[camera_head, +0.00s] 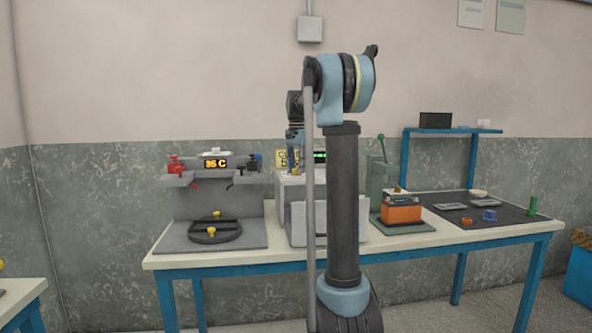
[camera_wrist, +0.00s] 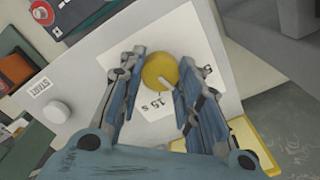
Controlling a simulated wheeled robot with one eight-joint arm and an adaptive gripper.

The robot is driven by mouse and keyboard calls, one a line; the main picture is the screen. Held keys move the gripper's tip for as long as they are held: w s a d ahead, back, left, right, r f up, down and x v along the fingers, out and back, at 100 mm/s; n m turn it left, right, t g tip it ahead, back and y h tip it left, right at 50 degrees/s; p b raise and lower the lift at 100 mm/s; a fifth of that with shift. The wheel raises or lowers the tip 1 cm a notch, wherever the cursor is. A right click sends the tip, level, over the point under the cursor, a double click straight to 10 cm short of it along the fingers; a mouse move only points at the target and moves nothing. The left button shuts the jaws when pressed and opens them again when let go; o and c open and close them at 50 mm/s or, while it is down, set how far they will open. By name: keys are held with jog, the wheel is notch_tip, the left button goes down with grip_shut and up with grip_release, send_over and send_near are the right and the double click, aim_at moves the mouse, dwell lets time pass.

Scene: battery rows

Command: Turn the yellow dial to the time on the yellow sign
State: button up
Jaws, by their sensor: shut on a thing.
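The round yellow dial (camera_wrist: 158,71) sits on a white scale plate (camera_wrist: 205,45) in the wrist view. In the head view my gripper (camera_head: 294,166) is over the grey-white machine (camera_head: 297,184), and the dial cannot be made out. The yellow sign (camera_head: 281,159) stands behind, mostly hidden by my arm, so its time is unreadable.
A white START knob (camera_wrist: 56,111) is on the same panel, left of the dial. In the head view, a grey station with a "35 C" display (camera_head: 216,163) stands left on the table (camera_head: 398,240). A green press (camera_head: 381,178) and orange block (camera_head: 401,214) stand right.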

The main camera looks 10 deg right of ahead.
jog(key=n, duration=0.4)
jog(key=shift+n, duration=2.3)
jog(key=o, duration=1)
jog(key=shift+o, duration=0.2)
jog(key=shift+r, duration=0.1)
notch_tip(320, 180, up, 12)
jog(key=shift+f, duration=0.2)
jog(key=shift+w, duration=0.1)
